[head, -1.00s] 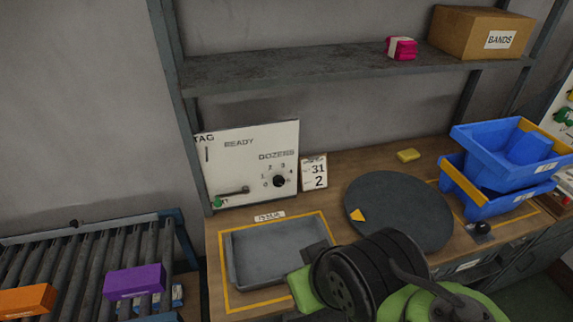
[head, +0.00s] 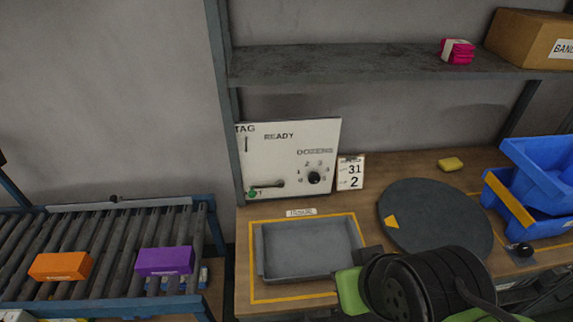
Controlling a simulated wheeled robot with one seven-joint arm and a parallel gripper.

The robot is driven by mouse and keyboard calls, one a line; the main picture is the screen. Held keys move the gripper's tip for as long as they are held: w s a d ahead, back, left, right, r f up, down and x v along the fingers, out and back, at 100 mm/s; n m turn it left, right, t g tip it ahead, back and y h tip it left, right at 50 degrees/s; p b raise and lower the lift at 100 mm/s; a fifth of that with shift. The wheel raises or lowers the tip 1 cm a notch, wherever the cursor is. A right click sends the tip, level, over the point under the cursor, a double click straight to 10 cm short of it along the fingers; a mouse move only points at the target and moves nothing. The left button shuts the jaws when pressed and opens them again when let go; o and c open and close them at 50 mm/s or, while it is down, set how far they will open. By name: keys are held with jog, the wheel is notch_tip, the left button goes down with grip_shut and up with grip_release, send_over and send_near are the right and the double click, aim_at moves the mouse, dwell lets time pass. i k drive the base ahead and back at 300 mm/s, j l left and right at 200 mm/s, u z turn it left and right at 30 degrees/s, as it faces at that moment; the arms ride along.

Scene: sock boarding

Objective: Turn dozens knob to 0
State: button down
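The dozens knob (head: 314,178) is a small black round knob on the lower right of a white panel (head: 270,165), with numbers around it. Its pointer setting is too small to read. The panel stands upright at the back left of the bench. My green and black arm is at the bottom right, over the bench front. My gripper's fingers are not clearly visible; they are hidden or out of frame. The arm is well apart from the knob.
A grey tray (head: 262,262) sits in a yellow outline below the panel. A dark round disc (head: 435,200) and blue bins (head: 545,165) lie right. A calendar card (head: 350,172) stands beside the panel. A shelf (head: 380,62) overhangs. A roller conveyor (head: 110,235) is left.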

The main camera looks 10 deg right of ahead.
aim_at(314, 178)
jog(key=l+u, duration=0.2)
jog(key=u, duration=0.2)
jog(key=l+u, duration=0.2)
jog(key=u, duration=0.15)
jog(key=k+l+u, duration=0.1)
jog(key=u, duration=0.3)
jog(key=k+l+u, duration=0.1)
jog(key=u, duration=0.3)
jog(key=l, duration=0.1)
